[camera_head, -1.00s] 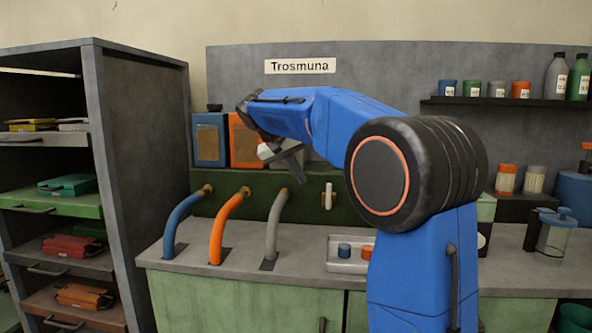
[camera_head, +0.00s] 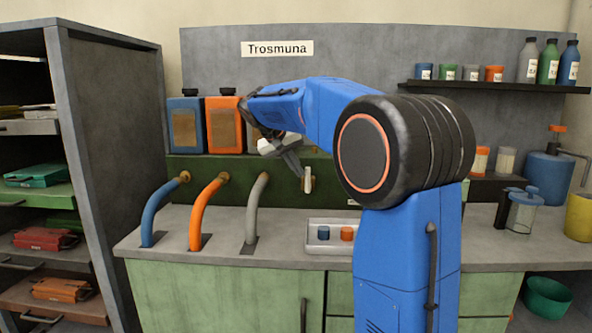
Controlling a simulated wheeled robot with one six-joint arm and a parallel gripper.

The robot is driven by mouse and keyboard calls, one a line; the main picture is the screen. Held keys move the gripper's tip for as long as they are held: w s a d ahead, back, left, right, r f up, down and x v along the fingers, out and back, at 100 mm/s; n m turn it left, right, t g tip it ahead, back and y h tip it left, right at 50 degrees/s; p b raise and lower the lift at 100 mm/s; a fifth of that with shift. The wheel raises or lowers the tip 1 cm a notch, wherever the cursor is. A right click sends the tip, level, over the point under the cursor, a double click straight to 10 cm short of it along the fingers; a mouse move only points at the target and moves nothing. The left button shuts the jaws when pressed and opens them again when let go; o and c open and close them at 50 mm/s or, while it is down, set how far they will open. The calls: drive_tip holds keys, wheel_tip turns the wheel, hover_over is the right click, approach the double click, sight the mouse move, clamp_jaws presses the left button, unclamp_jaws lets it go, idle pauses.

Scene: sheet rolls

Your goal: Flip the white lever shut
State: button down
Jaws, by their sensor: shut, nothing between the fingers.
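The white lever (camera_head: 308,183) is a small, roughly vertical handle on the dark green panel behind the counter, right of the grey hose. A small brass-coloured fitting shows beside it. My gripper (camera_head: 297,172) is in front of the panel, at the end of my bent blue arm, pointing down and right. Its grey fingers are shut and empty. In the picture the fingertips lie just left of and slightly above the lever. I cannot tell whether they touch it or how much depth lies between.
Blue, orange and grey hoses (camera_head: 252,210) curve from the panel to the counter (camera_head: 285,260). A tray (camera_head: 314,248) with a blue and an orange piece stands below the lever. Blue and orange canisters (camera_head: 187,130) stand behind my arm. A shelf rack (camera_head: 115,130) stands left.

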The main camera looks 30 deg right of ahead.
sight(308, 171)
drive_tip(key=shift+s+d+r+y, duration=0.1)
drive_tip(key=shift+d+y, duration=0.1)
drive_tip(key=shift+y, duration=0.1)
drive_tip(key=shift+s+d+t, duration=0.1)
drive_tip(key=shift+d+t, duration=0.05)
drive_tip(key=shift+t, duration=0.15)
drive_tip(key=d+y, duration=0.1)
drive_tip(key=s+d+m+t+y, duration=0.1)
drive_tip(key=shift+s+r+y, duration=0.2)
drive_tip(key=shift+r+y, duration=0.1)
drive_tip(key=s+d+f+m+t+y, duration=0.3)
drive_tip(key=s+d+f+t+y, duration=0.1)
drive_tip(key=y, duration=0.5)
drive_tip(key=d+f+t, duration=0.1)
drive_tip(key=d+t, duration=0.1)
drive_tip(key=t, duration=0.1)
drive_tip(key=shift+s+d+t, duration=0.15)
drive_tip(key=shift+d+t, duration=0.05)
drive_tip(key=shift+t, duration=0.2)
drive_tip(key=shift+s+d+f+m, duration=0.1)
drive_tip(key=shift+f+m, duration=0.2)
drive_tip(key=shift+f, duration=0.1)
drive_tip(key=shift+r, duration=0.1)
